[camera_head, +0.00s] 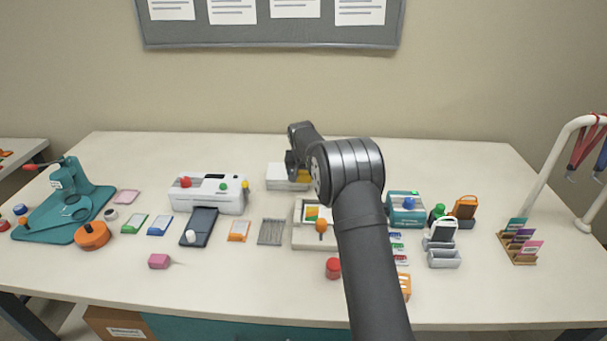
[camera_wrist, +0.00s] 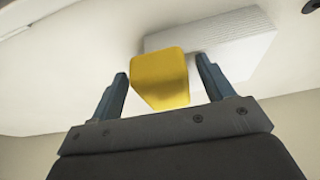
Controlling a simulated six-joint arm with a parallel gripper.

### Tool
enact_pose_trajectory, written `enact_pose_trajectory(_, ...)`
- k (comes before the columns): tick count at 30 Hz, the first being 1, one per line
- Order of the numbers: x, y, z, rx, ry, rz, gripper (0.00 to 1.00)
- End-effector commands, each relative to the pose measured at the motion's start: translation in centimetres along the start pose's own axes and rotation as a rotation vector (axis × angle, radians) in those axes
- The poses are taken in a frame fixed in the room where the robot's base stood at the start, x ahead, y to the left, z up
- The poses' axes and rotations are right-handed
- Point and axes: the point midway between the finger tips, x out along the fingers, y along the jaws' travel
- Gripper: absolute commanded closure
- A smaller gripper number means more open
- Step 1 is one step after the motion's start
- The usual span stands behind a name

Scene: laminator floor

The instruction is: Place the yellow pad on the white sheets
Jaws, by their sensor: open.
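The yellow pad (camera_wrist: 160,78) lies between the two spread fingers of my gripper (camera_wrist: 162,68) in the wrist view, with a gap on either side. My gripper is open. The stack of white sheets (camera_wrist: 225,40) is behind the pad, and the pad overlaps its near left corner in that view. I cannot tell whether the pad touches the sheets. In the head view, the sheets (camera_head: 280,177) lie at the back middle of the table. A sliver of the yellow pad (camera_head: 303,176) shows at their right, and my wrist hides the rest.
A white laminator (camera_head: 208,194) stands left of the sheets. A pale tray (camera_head: 304,240) with a coloured card is in front, partly behind my arm. A teal box (camera_head: 406,208) is to the right. The table behind the sheets is clear.

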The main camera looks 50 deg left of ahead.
Motion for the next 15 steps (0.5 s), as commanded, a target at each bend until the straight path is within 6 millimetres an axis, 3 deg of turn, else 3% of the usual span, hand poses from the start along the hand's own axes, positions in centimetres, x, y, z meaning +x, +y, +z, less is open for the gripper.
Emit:
enact_pose_trajectory(5,-1.7,0.0,-0.2,0.000,0.004,-0.001,0.26)
enact_pose_trajectory(15,-8.5,-0.1,-0.2,0.000,0.004,-0.001,0.26)
